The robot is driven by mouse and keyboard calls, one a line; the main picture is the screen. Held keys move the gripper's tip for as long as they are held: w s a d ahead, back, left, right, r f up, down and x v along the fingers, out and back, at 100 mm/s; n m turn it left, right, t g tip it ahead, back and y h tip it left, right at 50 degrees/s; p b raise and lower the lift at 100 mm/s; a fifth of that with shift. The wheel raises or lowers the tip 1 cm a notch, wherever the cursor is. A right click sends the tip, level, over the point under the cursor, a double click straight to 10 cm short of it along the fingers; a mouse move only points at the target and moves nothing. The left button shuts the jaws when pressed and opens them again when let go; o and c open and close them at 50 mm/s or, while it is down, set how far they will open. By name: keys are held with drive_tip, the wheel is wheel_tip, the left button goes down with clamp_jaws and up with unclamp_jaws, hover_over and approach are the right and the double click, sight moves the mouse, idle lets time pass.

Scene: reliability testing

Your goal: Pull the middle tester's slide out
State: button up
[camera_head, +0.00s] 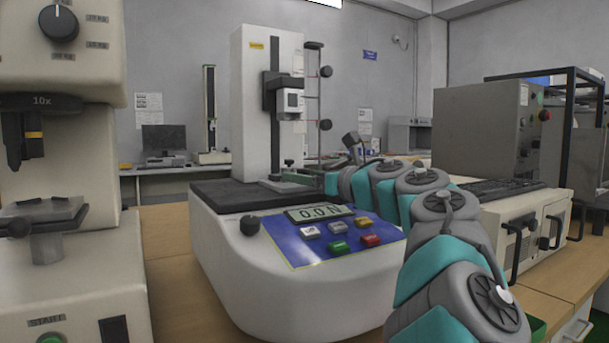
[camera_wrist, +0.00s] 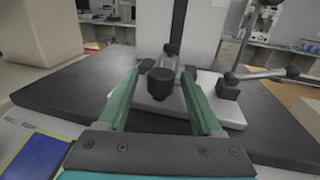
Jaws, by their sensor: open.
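The middle tester (camera_head: 290,270) is a white machine with a blue button panel, a display reading 0.0 and a tall white column. Its pale slide plate (camera_head: 287,186) lies on the black top at the column's foot; the plate also shows in the wrist view (camera_wrist: 150,110). A black knob (camera_wrist: 160,84) stands up from the plate. My gripper (camera_wrist: 161,78) is open, its two teal fingers showing left and right of the knob with gaps; whether the tips are level with it is unclear. In the head view my gripper (camera_head: 328,183) is small at the plate's right.
A microscope-like tester (camera_head: 60,180) stands close at the left. A grey cabinet machine (camera_head: 490,130) and a black frame (camera_head: 572,130) are at the right. The black top (camera_wrist: 60,95) is otherwise clear.

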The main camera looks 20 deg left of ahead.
drive_tip(key=shift+c, duration=0.3)
clamp_jaws()
idle(0.3)
idle(0.8)
